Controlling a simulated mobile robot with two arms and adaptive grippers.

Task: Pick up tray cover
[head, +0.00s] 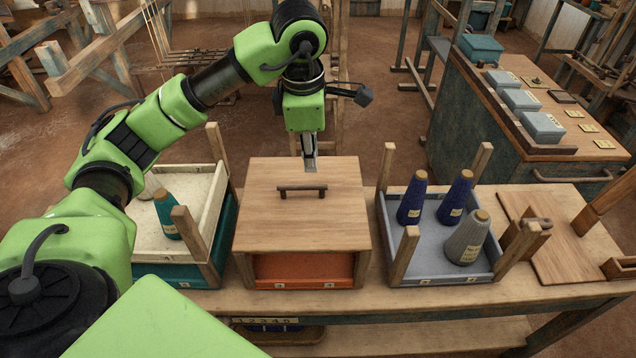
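The tray cover (262,208) is a flat light-wood board with a dark bar handle (302,191) near its middle. It lies on top of the orange tray (303,267) in the middle of the bench. My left gripper (310,168) points down above the back part of the cover, behind the handle as seen here. Its fingers show as one narrow grey shape, so its opening is unclear. Nothing shows in it, and the handle looks free of it. My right gripper is out of view.
Left stands a teal tray (192,274) with cones and corner posts. Right stands a grey-blue tray (426,268) with two blue cones and a grey one, also with posts. Another wooden board (560,250) lies farther right. A cabinet (470,125) with boxes stands behind.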

